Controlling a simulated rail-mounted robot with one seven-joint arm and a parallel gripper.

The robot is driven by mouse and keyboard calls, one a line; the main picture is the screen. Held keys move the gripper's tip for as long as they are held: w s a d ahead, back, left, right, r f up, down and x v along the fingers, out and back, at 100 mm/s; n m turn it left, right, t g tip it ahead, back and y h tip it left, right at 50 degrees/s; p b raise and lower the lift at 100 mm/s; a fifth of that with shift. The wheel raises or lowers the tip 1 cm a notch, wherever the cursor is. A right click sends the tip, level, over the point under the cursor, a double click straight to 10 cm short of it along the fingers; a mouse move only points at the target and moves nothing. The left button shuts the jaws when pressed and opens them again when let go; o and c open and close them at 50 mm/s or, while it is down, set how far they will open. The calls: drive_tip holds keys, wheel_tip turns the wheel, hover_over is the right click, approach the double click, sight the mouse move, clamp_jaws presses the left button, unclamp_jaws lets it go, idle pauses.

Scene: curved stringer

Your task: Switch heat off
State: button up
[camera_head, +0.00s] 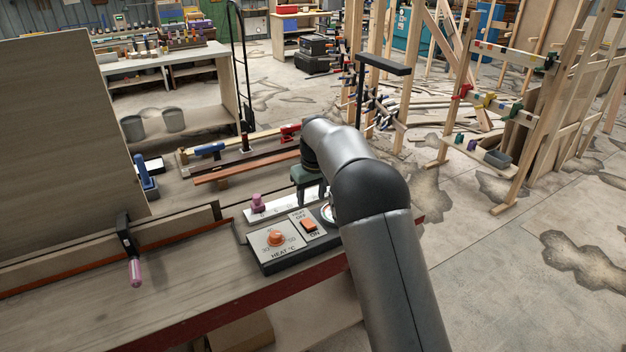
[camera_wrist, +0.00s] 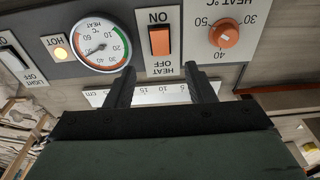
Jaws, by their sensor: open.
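The heat switch, an orange-red rocker (camera_wrist: 160,40), sits on a pale plate marked ON at one end and HEAT OFF at the other. It also shows in the head view (camera_head: 308,225) on the control panel (camera_head: 262,254). I cannot tell which end is pressed. My gripper (camera_wrist: 160,82) is open and empty. In the wrist view its two fingers stand apart, just below the switch plate, and nothing is between them but a ruler strip behind. In the head view my gripper (camera_head: 309,186) is over the panel's far side, partly hidden by my arm.
Beside the switch are an orange HEAT °C knob (camera_wrist: 224,33), a round gauge (camera_wrist: 102,42), a lit yellow HOT lamp (camera_wrist: 60,53) and a light switch (camera_wrist: 14,62). A clamp with a pink handle (camera_head: 130,250) stands left on the bench. Clamped wood strips lie beyond the panel.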

wheel_tip(320, 180, up, 8)
drive_tip(key=shift+s+d+f+b, duration=0.2)
drive_tip(key=shift+s+d+b, duration=0.1)
drive_tip(key=shift+s, duration=0.1)
drive_tip(key=s+d+r+m, duration=0.35)
drive_tip(key=s+d, duration=0.75)
drive_tip(key=s, duration=0.4)
drive_tip(key=s+d+f+m, duration=0.1)
drive_tip(key=s+d+f, duration=0.1)
drive_tip(key=s, duration=0.7)
drive_tip(key=s+d+f+m, duration=0.1)
drive_tip(key=s+d+f, duration=0.2)
drive_tip(key=s, duration=0.6)
drive_tip(key=s+d+f+m, duration=0.1)
drive_tip(key=s+d+f, duration=0.1)
drive_tip(key=s, duration=0.7)
drive_tip(key=shift+d+f+g+h, duration=0.3)
drive_tip(key=shift+f+h, duration=0.1)
drive_tip(key=shift+f, duration=0.15)
